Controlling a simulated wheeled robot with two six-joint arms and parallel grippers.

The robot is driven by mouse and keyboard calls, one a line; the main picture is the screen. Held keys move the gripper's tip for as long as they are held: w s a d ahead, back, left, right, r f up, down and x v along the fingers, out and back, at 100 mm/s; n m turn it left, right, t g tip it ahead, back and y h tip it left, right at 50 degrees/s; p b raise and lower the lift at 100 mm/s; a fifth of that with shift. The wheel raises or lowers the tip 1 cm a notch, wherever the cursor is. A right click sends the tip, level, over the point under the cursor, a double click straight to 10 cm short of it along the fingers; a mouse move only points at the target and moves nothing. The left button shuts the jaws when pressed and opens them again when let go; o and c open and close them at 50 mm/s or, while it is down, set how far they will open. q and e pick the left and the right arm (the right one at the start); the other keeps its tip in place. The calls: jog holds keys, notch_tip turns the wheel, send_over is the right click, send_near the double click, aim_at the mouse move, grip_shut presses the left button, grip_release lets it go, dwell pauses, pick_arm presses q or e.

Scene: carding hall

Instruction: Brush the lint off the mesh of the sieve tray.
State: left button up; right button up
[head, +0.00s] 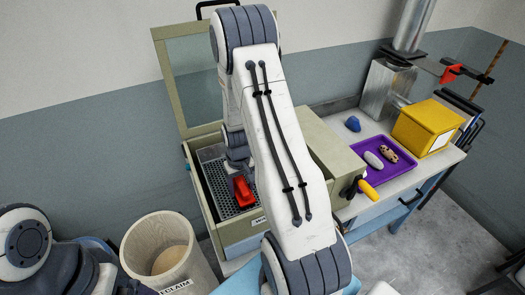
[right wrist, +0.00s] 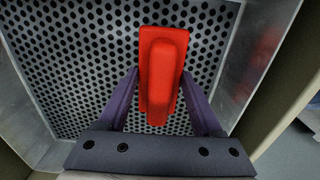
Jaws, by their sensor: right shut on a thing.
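The sieve tray's perforated metal mesh (head: 213,177) lies inside an open olive box, partly hidden by my right arm in the head view. In the right wrist view the mesh (right wrist: 70,60) fills most of the picture, with a metal rim at left and right. My right gripper (right wrist: 160,85) is shut on a red brush (right wrist: 163,65), one dark finger on each side of it. The brush (head: 243,191) is over the mesh; its bristles are hidden, so I cannot tell whether they touch. I make out no lint on the visible mesh. My left gripper is out of view.
The box's windowed lid (head: 190,75) stands open behind. A round bin (head: 160,262) labelled "RECLAIM" stands left of the box. Right of it are a yellow-handled lever (head: 369,190), a purple tray (head: 378,172) with small lumps, a blue lump (head: 352,123) and a yellow box (head: 425,125).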

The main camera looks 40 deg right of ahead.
aim_at(239, 184)
jog(key=shift+w+a, duration=0.1)
jog(key=shift+a, duration=0.3)
notch_tip(239, 184, up, 4)
jog(key=shift+d+f+p, duration=0.1)
jog(key=shift+f+p, duration=0.1)
jog(key=shift+p, duration=1)
jog(key=shift+w+r+p, duration=0.1)
jog(key=shift+r+p, duration=0.5)
jog(key=shift+r, duration=0.15)
jog(key=shift+r+p, duration=1.15)
jog(key=shift+r, duration=0.4)
